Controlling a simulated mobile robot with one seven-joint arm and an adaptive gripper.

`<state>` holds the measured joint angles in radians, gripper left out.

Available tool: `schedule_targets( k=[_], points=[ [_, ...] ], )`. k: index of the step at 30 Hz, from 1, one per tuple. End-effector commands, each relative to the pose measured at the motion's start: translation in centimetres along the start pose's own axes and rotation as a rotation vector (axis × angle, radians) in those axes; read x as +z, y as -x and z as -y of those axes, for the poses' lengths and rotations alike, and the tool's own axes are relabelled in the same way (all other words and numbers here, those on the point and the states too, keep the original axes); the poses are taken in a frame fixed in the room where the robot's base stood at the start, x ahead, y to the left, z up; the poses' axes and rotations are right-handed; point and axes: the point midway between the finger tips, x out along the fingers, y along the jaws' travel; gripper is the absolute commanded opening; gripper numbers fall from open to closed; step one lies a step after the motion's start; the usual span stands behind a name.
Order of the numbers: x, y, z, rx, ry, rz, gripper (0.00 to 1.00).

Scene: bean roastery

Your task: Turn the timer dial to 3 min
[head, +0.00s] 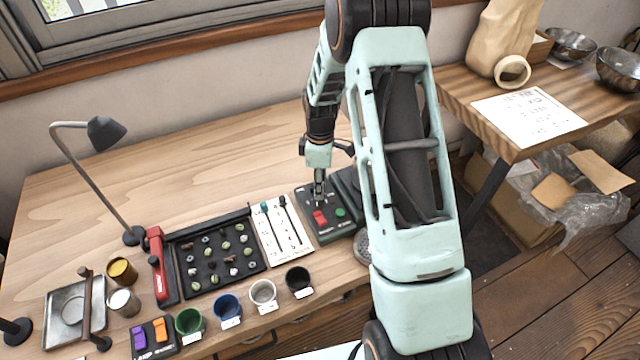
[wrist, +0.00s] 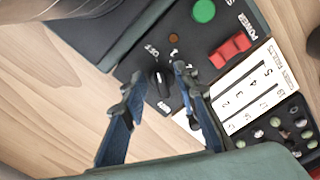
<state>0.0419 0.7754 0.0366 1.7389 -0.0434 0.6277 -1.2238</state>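The timer dial (wrist: 159,83) is a small black knob on the dark control panel (wrist: 136,66) in the wrist view. An OFF mark and other small white marks surround it; I cannot read its setting surely. My gripper (wrist: 158,78) is open, with one blue-grey finger on each side of the dial. I cannot tell whether the fingers touch it. In the head view my gripper (head: 319,196) points down over the back of the panel (head: 325,232), and the dial is hidden there.
The panel also carries a red power switch (wrist: 231,48), a green button (wrist: 204,11) and a small brown lamp (wrist: 174,38). A white card (head: 284,228) and a bean tray (head: 220,252) lie to its left. Several cups, including a black cup (head: 298,280), stand in front.

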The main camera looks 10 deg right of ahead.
Motion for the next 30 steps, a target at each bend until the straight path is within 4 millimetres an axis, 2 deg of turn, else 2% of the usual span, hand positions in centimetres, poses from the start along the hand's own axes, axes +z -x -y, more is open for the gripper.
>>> schedule_targets(
  k=[5, 12, 13, 23, 30],
  points=[
    [-0.01, 0.01, -0.01, 0.0, 0.0, 0.0, 0.28],
    [0.0, 0.03, 0.01, 0.0, 0.0, 0.0, 0.01],
    [-0.01, 0.03, 0.0, 0.0, 0.0, 0.0, 0.0],
    [-0.01, 0.01, 0.01, 0.0, -0.016, 0.0, 0.0],
    [0.0, -0.11, 0.12, 0.0, -0.118, 0.001, 0.0]
  ],
)
